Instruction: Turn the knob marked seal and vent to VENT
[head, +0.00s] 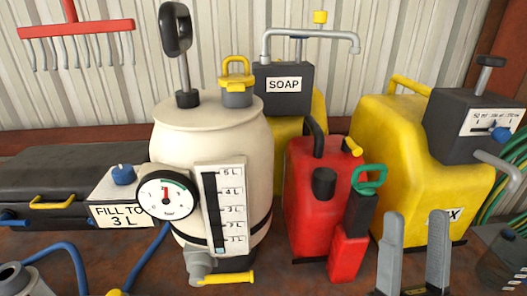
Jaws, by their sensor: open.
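A cream tank (213,135) stands in the middle, with a round gauge (166,196) and a level scale marked in litres on its front. On its top is a yellow looped handle (237,72) on a grey cap. A blue knob (123,174) sits on a box labelled "FILL TO 3 L" left of the tank. I can read no "seal" or "vent" marking, so I cannot tell which of these is the named knob. My gripper (417,217) is at the lower right, open and empty, its two grey fingers pointing up, well apart from the tank.
A tall black-handled lever (178,55) stands on the tank. Red cans (312,210), a yellow container (400,150) with a dosing box (470,125), and a "SOAP" dispenser (283,85) crowd the right. A yellow-handled tap (226,278) juts from the tank's base.

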